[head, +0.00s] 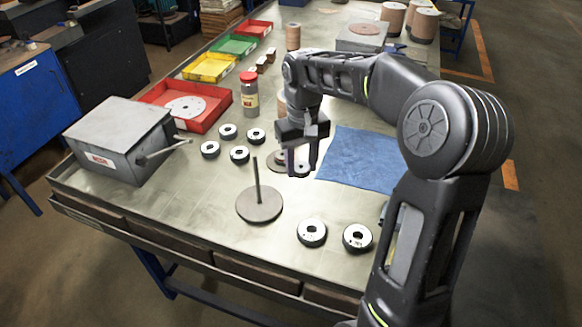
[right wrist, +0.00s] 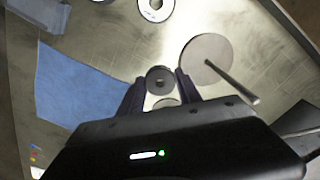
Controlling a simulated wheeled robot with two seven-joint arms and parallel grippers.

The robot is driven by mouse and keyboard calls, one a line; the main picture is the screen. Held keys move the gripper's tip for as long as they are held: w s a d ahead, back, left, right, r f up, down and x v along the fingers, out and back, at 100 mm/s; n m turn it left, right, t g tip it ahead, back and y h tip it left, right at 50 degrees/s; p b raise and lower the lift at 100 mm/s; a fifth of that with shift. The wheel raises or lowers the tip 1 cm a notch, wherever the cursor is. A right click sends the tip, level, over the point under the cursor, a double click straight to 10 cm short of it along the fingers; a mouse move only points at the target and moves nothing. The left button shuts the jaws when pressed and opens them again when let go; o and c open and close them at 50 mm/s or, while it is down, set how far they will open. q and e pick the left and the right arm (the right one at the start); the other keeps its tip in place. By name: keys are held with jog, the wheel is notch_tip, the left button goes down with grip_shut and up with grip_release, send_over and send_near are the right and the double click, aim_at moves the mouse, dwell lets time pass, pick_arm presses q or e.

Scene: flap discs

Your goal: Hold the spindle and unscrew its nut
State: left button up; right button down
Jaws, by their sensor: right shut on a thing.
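The spindle (head: 257,178) is a thin dark rod standing upright on a round grey-brown base (head: 260,207) near the table's front. In the right wrist view the base (right wrist: 205,60) and its rod (right wrist: 238,88) are to the right of the fingers. I make out no nut on the rod. My right gripper (head: 302,160) is just behind and right of the spindle, apart from it. Its fingers, also in the right wrist view (right wrist: 160,84), are shut on a small dark ring-shaped disc (right wrist: 160,74) with a centre hole. My left gripper is not in view.
Two black-rimmed discs (head: 312,233) lie right of the spindle, several more (head: 239,155) behind left. A blue cloth (head: 358,160) lies right of the gripper. A grey box with a handle (head: 118,135), coloured trays (head: 209,68) and a red-capped jar (head: 250,92) stand around.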

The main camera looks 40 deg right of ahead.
send_over(300, 200)
jog(key=shift+f+p, duration=0.4)
jog(key=shift+f, duration=2.75)
jog(key=shift+f, duration=1.9)
jog(key=shift+f, duration=0.1)
jog(key=c, duration=1.3)
grip_release()
jog(key=shift+f, duration=0.1)
jog(key=shift+o, duration=1)
